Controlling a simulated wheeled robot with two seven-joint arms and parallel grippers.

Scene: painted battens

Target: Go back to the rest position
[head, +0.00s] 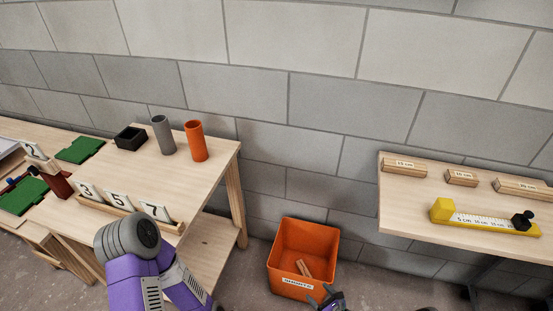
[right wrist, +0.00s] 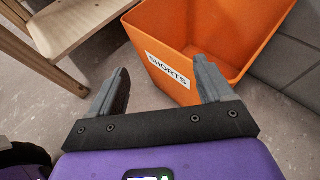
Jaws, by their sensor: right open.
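My right gripper (head: 326,297) shows at the bottom of the head view, in front of the orange crate marked SHORTS (head: 291,284). In the right wrist view its two grey fingers (right wrist: 160,70) are spread wide with nothing between them. The crate (right wrist: 180,35) is just beyond the fingertips, and its label faces the gripper. A couple of short wooden pieces (head: 304,268) lie in the crate. A purple and grey link of my arm covers the lower left of the head view. My left gripper is out of view.
A wooden table (head: 190,205) at left holds number cards (head: 118,201), a black box (head: 130,138), a grey cup (head: 163,135) and an orange cup (head: 196,141). A right-hand table (head: 400,208) holds labelled battens (head: 404,168) and a yellow measuring gauge (head: 485,217). A block wall stands behind.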

